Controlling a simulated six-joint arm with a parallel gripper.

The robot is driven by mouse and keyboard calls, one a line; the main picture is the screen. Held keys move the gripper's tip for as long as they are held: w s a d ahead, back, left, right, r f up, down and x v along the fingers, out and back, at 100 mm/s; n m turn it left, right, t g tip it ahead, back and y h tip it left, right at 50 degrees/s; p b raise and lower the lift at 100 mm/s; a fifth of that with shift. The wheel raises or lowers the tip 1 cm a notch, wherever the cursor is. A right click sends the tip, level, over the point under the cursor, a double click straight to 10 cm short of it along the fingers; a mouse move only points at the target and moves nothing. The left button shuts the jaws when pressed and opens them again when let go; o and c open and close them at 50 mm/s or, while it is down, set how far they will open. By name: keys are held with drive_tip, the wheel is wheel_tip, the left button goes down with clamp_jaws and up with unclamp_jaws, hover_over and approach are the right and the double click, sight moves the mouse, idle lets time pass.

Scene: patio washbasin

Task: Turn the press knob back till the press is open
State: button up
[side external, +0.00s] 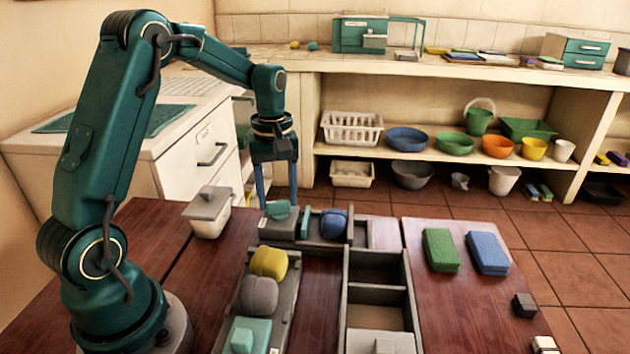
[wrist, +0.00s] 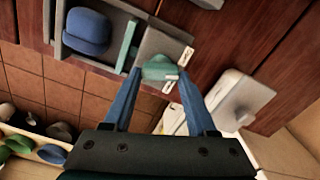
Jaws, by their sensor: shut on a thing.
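The press (side external: 358,228) is a grey tray-like frame at the far edge of the table, and it also shows in the wrist view (wrist: 140,12). A blue rounded lump (side external: 333,223) lies inside it, seen also in the wrist view (wrist: 86,32). A teal plate (wrist: 126,46) stands beside the lump, with a narrow gap between them. The teal press knob (wrist: 160,68) sits on the grey end block (wrist: 160,45) and has a pale pointer. My gripper (side external: 279,208) points down with its blue fingers on either side of the knob, shut on it.
A lidded pale container (side external: 208,213) stands left of the press. A tray with yellow (side external: 269,262) and grey (side external: 258,296) lumps lies in front. A divided grey box (side external: 377,266) is to the right, then green (side external: 440,250) and blue (side external: 487,252) blocks.

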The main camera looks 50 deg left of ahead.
sight(277, 201)
drive_tip(key=shift+s+n, duration=0.1)
drive_tip(key=shift+n, duration=1.9)
drive_tip(key=o, duration=1.4)
drive_tip(key=shift+c, duration=0.2)
drive_tip(key=shift+r, duration=0.1)
drive_tip(key=shift+r, duration=2.5)
